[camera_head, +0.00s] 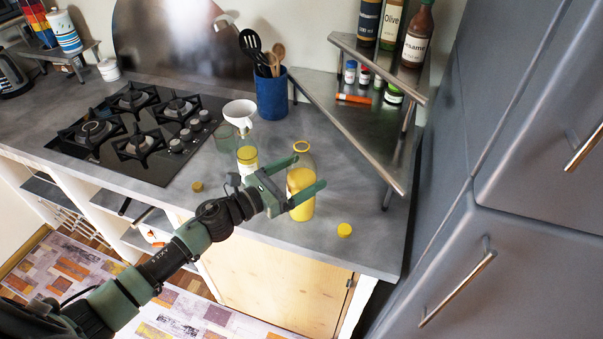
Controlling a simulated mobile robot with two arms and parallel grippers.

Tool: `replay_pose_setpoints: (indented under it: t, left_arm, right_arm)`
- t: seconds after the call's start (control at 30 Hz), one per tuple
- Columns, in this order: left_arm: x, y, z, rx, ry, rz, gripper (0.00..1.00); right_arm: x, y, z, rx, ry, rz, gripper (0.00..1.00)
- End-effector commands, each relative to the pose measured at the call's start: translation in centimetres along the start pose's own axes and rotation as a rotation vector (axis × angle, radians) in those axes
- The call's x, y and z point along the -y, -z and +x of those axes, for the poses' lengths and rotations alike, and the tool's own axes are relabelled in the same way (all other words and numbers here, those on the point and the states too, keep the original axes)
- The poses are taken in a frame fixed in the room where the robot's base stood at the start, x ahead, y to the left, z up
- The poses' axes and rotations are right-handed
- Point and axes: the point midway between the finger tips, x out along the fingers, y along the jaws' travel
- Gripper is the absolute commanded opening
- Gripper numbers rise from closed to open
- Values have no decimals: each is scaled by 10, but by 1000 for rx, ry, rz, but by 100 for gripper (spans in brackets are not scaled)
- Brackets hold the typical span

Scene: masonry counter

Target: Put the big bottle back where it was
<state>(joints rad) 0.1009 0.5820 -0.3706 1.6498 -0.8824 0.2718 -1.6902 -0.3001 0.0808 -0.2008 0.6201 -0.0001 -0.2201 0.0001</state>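The big bottle (301,206) is clear glass with an open top and yellow contents. It appears to stand upright on the counter near the front edge. My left gripper (301,178) reaches it from the left, with one green finger across the front of the bottle and the other at its far side. The fingers are spread around the bottle; whether they press on it I cannot tell. A yellow cap (344,230) lies on the counter to the right. My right gripper is not in view.
A glass with yellow contents (247,157), a clear glass (225,138) and a white cup (240,113) stand left of the bottle. Another yellowish cap (197,186) lies near the hob (135,128). A blue utensil holder (272,97) and a metal shelf (345,122) stand behind.

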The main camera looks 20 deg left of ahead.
Motion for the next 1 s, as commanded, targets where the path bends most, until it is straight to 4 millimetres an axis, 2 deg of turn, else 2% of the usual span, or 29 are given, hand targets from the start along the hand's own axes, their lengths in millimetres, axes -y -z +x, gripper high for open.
replay_pose_setpoints:
  t: [0.17,0.27,0.4,0.6,0.7,0.83,1.0]
  left_arm:
    - [0,-3,-1,-1,0,0,88]
    - [-1,2,-15,-3,-1,1,88]
    - [0,6,-44,-5,0,0,88]
    - [0,4,-87,-4,0,1,88]
    - [1,3,-102,-3,0,-2,88]
    - [0,1,-114,-2,0,-1,88]
    - [0,-1,-120,-1,1,0,88]
  right_arm:
    - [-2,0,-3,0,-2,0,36]
    - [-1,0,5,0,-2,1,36]
    - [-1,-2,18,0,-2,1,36]
    - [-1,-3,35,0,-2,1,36]
    - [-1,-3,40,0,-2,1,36]
    - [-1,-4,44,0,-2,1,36]
    - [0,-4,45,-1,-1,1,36]
